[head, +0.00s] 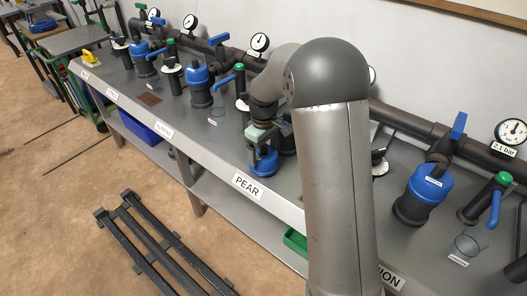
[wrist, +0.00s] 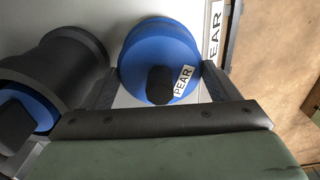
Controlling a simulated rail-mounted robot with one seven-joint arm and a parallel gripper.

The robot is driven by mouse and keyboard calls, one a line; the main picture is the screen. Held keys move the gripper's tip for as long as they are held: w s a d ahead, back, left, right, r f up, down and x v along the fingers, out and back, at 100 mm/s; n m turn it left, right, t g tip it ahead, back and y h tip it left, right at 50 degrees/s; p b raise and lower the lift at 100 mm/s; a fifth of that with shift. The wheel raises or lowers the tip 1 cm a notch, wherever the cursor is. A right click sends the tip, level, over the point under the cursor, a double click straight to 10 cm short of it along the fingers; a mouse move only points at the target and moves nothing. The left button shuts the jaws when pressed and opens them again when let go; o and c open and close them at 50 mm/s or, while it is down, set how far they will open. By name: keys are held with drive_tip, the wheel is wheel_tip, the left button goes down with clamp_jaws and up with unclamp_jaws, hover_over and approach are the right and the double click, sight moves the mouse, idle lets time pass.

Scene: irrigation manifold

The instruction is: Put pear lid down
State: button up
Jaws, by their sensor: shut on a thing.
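The pear lid (wrist: 140,45) is a round blue cap with a dark knob and a white PEAR tag (wrist: 183,81). In the wrist view it sits between the two dark fingers of my gripper (wrist: 160,88), which is shut on it. In the head view the lid (head: 264,164) hangs below my gripper (head: 262,144), near the bench's front edge and above the PEAR label (head: 247,186). I cannot tell whether its underside touches the bench. A dark cylindrical housing with blue parts (wrist: 75,60) is at the left of the wrist view; my arm mostly hides that spot in the head view.
The grey bench (head: 225,140) carries several blue-topped filters, including one at left (head: 200,84) and one at right (head: 427,188). Pipes with valves and gauges (head: 260,42) run along the back. A clear ring (head: 467,244) lies at right. A dark rack (head: 160,245) lies on the floor.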

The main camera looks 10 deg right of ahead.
drive_tip(key=shift+f, duration=0.35)
drive_tip(key=shift+f, duration=0.1)
drive_tip(key=shift+f, duration=0.15)
drive_tip(key=o, duration=0.9)
